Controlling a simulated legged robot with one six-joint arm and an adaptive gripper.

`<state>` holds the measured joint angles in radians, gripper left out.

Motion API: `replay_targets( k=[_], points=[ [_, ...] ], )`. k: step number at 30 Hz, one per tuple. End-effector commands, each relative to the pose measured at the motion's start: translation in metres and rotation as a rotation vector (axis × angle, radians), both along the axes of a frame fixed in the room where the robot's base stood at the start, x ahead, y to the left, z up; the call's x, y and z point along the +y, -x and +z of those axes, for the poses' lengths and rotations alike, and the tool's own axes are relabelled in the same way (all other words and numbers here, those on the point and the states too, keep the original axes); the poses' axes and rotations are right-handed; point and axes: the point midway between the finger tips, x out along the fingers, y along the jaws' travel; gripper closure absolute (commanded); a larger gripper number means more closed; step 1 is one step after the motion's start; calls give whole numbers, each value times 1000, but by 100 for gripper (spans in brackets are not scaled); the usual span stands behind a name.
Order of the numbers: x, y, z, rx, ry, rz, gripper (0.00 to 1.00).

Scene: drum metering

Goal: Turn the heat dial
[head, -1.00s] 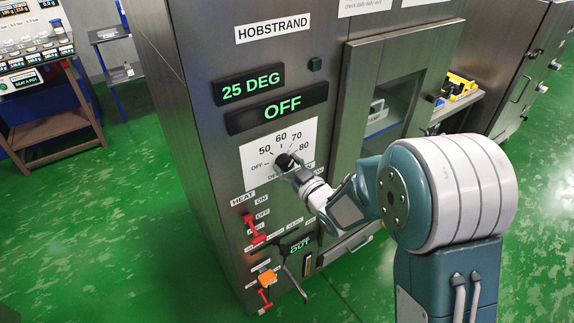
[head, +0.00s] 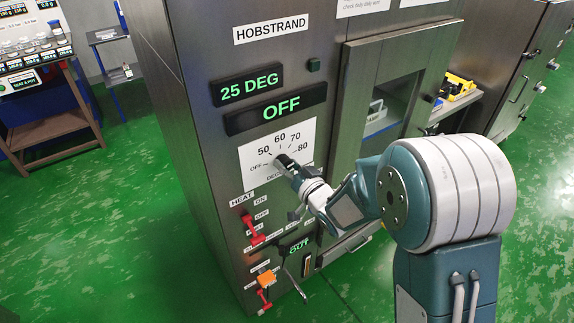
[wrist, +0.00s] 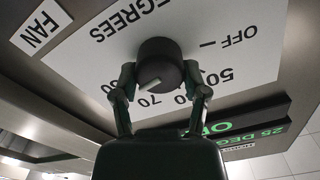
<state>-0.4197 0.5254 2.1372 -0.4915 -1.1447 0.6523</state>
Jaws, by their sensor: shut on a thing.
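The heat dial is a round black knob (wrist: 160,62) on a white scale plate (head: 262,176) marked OFF, 50, 60, 70 and 80. My gripper (wrist: 160,75) has one finger on each side of the knob and is shut on it. In the head view my gripper (head: 287,165) covers much of the knob. In the wrist view a pale pointer line on the knob slants towards the 70 side; the exact reading cannot be told. The displays above read 25 DEG (head: 248,86) and OFF (head: 278,109).
Below the plate are a red HEAT lever (head: 250,225), a red lower lever (head: 264,297), an orange block (head: 267,278) and a dark handle (head: 293,281). A windowed door (head: 392,100) is at right. A brown stand (head: 55,130) is at far left. Green floor lies open at left.

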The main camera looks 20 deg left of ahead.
Motion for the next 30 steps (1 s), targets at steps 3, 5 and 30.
replay_targets(
  k=[3, 5, 30],
  points=[
    [-1, 2, -7, 27, 2, 0, 90],
    [-1, 2, -7, 30, -1, 0, 90],
    [-2, 1, -2, 19, -9, -1, 8]
  ],
)
